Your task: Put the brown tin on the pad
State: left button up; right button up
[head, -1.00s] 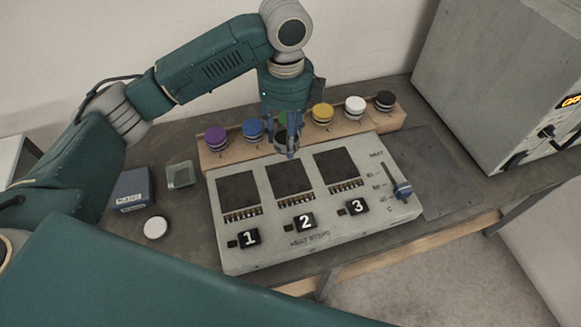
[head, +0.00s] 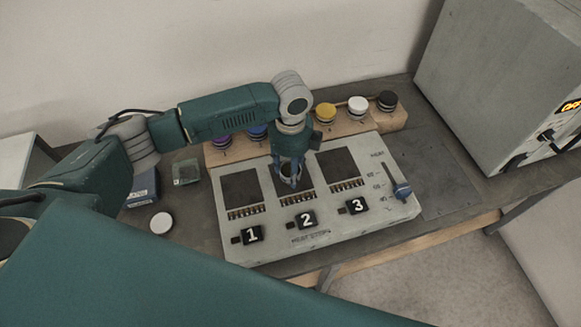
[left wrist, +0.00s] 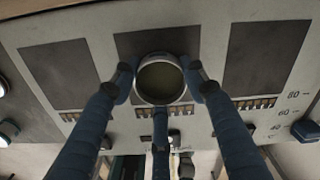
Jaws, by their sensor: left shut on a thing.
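My left gripper (head: 290,178) is shut on a tin (head: 290,169), held over the middle dark pad (head: 303,188) of the grey heat-step panel. In the left wrist view the tin (left wrist: 160,80) shows a dull brownish round top with a silvery rim, between the blue fingers (left wrist: 160,92). Part of the middle pad (left wrist: 148,43) shows around it. I cannot tell whether the tin touches the pad. The left pad (head: 243,189) and right pad (head: 338,165) are bare. My right gripper is not in view.
A wooden rack (head: 345,126) behind the panel holds several coloured-lid tins, partly hidden by my arm. A slider lever (head: 400,190) is at the panel's right. A white-lidded round thing (head: 161,223), a small glassy dish (head: 186,172) and a blue box (head: 143,187) lie left.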

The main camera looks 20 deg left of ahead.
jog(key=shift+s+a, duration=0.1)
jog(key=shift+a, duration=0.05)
pick_arm(q)
jog(key=o, duration=1.2)
jog(key=shift+f, duration=0.15)
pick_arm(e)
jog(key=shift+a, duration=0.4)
pick_arm(q)
jog(key=shift+r+b, duration=1.5)
jog(key=shift+r, duration=4.7)
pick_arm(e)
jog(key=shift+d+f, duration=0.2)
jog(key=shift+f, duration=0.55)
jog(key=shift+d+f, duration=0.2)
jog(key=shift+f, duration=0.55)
pick_arm(q)
jog(key=shift+s+f, duration=0.1)
